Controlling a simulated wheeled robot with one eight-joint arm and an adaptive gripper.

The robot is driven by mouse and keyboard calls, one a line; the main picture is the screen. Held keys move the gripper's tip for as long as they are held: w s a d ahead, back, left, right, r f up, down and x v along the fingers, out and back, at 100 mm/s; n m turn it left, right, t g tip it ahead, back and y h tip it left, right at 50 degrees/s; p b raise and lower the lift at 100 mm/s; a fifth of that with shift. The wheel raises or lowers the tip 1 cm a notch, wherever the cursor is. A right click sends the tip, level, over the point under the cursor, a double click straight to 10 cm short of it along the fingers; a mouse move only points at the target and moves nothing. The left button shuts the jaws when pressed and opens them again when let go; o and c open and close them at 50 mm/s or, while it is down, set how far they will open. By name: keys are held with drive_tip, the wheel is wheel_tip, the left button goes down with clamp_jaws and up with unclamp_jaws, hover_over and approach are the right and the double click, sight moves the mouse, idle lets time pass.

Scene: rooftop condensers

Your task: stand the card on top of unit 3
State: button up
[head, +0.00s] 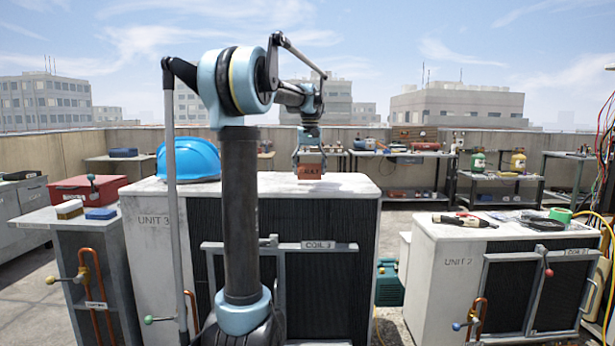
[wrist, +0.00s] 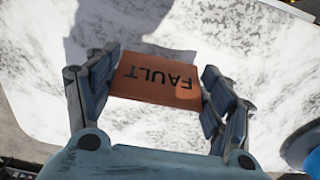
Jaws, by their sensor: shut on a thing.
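The card (head: 311,172) is a small orange-brown plate marked FAULT. My gripper (head: 310,160) is shut on it over the white top of unit 3 (head: 345,186). In the wrist view the card (wrist: 155,82) lies between the two fingers of my gripper (wrist: 160,88), gripped at its two side edges, its lettering upside down in that picture. The pale, worn top of unit 3 (wrist: 50,100) fills the background there. The card's lower edge is close to the top; I cannot tell whether it touches.
A blue hard hat (head: 190,158) sits on unit 3's left end, left of the card; its edge shows in the wrist view (wrist: 303,148). The top right of the card is clear. Unit 2 (head: 455,250), with tools and green tape on top, stands to the right.

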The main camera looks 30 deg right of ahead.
drive_tip(key=shift+f, duration=0.95)
drive_tip(key=o, duration=1)
drive_tip(key=shift+f, duration=0.1)
drive_tip(key=shift+c, duration=0.2)
